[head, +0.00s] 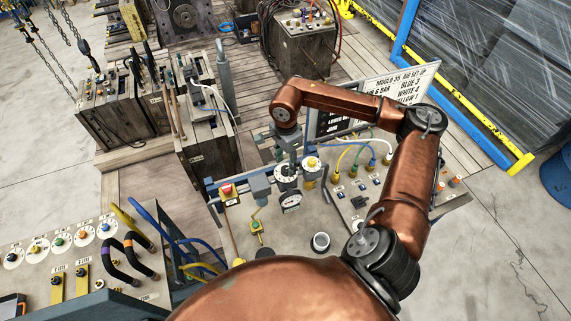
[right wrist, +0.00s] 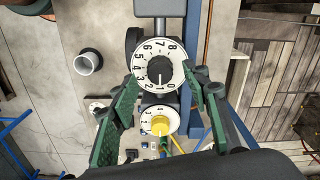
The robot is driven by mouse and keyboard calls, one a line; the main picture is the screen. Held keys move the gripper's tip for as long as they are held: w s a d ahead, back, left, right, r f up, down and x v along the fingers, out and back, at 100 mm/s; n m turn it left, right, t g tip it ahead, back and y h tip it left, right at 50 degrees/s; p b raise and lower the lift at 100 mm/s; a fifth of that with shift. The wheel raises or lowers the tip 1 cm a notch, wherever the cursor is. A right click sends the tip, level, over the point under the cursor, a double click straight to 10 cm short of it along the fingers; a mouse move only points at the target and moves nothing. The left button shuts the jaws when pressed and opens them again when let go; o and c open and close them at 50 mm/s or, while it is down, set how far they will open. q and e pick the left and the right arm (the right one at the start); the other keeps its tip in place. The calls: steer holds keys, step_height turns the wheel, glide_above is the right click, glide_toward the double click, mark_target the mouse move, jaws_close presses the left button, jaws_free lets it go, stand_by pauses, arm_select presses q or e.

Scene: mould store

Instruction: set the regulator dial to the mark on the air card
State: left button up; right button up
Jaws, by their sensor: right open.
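The regulator dial (right wrist: 153,58), white-faced with numbers up to 8 and a dark central knob, sits between the spread green fingers of my right gripper (right wrist: 158,76). The knob's pointer appears to be near the 0 and 1. In the head view the dial (head: 286,169) shows just below my right gripper (head: 285,156), partly covered by it. The gripper is open and not closed on the knob. The air card (head: 405,88) stands behind the panel; it reads "MOULD 35 AIR SET UP", with a "5 BAR" line partly hidden by my arm. My left gripper is out of view.
A yellow-knobbed dial (right wrist: 160,122) sits right beside the regulator dial. A round gauge (head: 291,202), a red button (head: 227,189) and a white cup-like fitting (head: 320,242) are on the same panel. Coloured hoses (head: 355,158) rise at its right. Mould blocks (head: 120,105) stand at left.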

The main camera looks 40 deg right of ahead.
mark_target(286, 171)
steer(key=shift+f, duration=1.2)
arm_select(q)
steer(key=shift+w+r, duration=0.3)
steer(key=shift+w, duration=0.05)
arm_select(e)
steer(key=shift+c, duration=0.7)
steer(key=c, duration=1)
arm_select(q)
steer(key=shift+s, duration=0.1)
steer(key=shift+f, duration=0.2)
